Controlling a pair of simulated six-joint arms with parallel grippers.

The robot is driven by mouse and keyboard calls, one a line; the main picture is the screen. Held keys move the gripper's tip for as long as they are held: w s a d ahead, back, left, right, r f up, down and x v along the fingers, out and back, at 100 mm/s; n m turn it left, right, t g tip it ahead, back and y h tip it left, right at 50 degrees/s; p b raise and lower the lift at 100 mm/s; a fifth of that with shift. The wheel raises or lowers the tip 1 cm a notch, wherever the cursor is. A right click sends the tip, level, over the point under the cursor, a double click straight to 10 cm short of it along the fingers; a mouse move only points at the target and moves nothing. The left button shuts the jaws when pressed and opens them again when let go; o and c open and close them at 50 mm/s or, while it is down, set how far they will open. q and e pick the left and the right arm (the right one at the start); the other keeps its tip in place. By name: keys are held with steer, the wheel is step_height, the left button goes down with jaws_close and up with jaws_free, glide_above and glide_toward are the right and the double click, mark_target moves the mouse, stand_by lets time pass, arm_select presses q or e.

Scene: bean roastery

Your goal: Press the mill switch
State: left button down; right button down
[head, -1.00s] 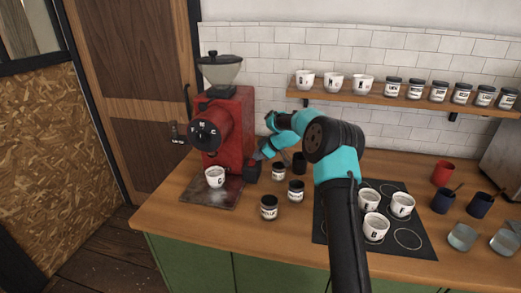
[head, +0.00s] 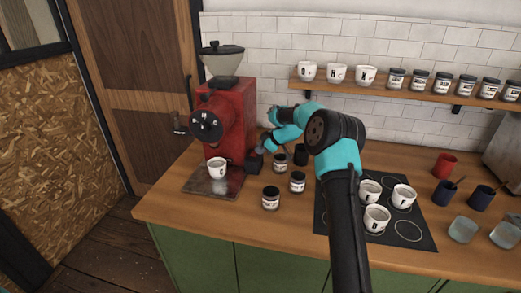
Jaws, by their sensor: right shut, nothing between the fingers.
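The red mill (head: 236,117) with a clear hopper stands at the left of the counter in the head view. A small dark box (head: 253,164) sits low on its right side; it looks like the switch housing, and no button can be made out. My right gripper (head: 259,151) is shut and empty, just above this box and beside the mill's right flank. The fingertips are small and dark, so I cannot tell whether they touch the box. My left gripper is not in view.
A white cup (head: 217,168) stands on the mill's tray (head: 198,183). Dark jars (head: 270,198) (head: 297,182) stand right of the mill, near my right arm. A shelf (head: 390,92) holds cups and jars.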

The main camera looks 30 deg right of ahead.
steer(key=shift+s+a, duration=0.5)
steer(key=shift+a, duration=0.15)
steer(key=shift+r, duration=0.1)
steer(key=shift+w+r, duration=0.1)
steer(key=shift+r, duration=0.15)
steer(key=r, duration=0.3)
steer(key=shift+w+d+r, duration=0.1)
steer(key=shift+d+r, duration=0.15)
steer(key=w+d+v, duration=0.1)
steer(key=v, duration=0.9)
steer(key=shift+w+d+f, duration=0.1)
